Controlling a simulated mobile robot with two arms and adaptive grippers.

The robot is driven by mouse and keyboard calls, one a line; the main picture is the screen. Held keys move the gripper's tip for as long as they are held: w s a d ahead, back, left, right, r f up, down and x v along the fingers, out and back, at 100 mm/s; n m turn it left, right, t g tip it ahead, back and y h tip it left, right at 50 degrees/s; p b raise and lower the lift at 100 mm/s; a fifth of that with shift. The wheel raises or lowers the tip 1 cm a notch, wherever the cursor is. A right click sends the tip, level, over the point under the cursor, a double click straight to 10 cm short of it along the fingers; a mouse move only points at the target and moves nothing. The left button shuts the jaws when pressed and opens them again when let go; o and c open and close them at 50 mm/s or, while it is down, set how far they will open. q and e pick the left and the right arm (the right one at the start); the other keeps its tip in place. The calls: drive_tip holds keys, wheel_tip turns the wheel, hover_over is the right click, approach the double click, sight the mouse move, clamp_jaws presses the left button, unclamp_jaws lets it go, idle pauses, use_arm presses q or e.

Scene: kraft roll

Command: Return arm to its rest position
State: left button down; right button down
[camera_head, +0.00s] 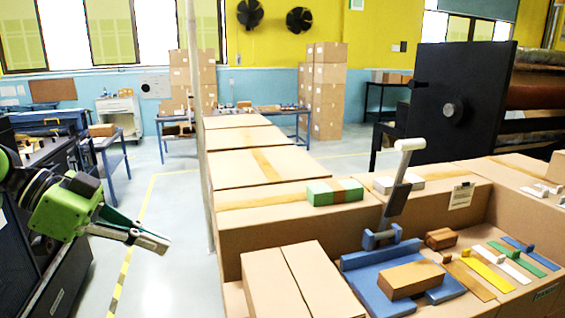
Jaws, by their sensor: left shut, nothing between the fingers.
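My left gripper (150,240), with a green body and grey fingers, is at the left of the head view. It is shut and empty, pointing right over the open floor. It is apart from the cardboard boxes to its right. My right gripper does not show.
Large cardboard boxes (265,232) fill the middle and right. On them are a green and brown block (334,191), a blue fixture (365,272) with a grey lever (396,199), a brown block (411,279) and several coloured strips. Floor (178,215) is clear between the gripper and boxes.

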use_arm(q)
drive_tip(key=w+a+f+n+t+y+b, duration=0.15)
drive_tip(key=w+f+n, duration=0.45)
drive_tip(key=f, duration=0.8)
drive_tip(key=w+a+f+n+t+y+b, duration=0.1)
drive_tip(key=w+a+f+n+t+b, duration=0.15)
drive_tip(key=w+f, duration=0.9)
drive_tip(key=s+a+f+n+y+b, duration=0.1)
drive_tip(key=s+a+f+n, duration=0.15)
drive_tip(key=f, duration=0.85)
drive_tip(key=s+a+f+n+g+y, duration=0.1)
drive_tip(key=s+f+y, duration=0.15)
drive_tip(key=f, duration=0.85)
drive_tip(key=s+a+f+n+b, duration=0.1)
drive_tip(key=s+f, duration=0.2)
drive_tip(key=f, duration=0.8)
drive_tip(key=s+f+n+g+y+b, duration=0.1)
drive_tip(key=s+f+g+y+b, duration=0.15)
drive_tip(key=s+f, duration=2)
drive_tip(key=s+d+f, duration=0.2)
drive_tip(key=s+f, duration=0.2)
drive_tip(key=s, duration=0.5)
drive_tip(key=s+d+f+m+g+y+b, duration=0.1)
drive_tip(key=s+f, duration=0.4)
drive_tip(key=s, duration=0.5)
drive_tip(key=s+d+f+m+g, duration=0.1)
drive_tip(key=s+d+f, duration=0.3)
drive_tip(key=s, duration=0.6)
drive_tip(key=shift+f+b, duration=0.35)
drive_tip(key=shift+f, duration=0.1)
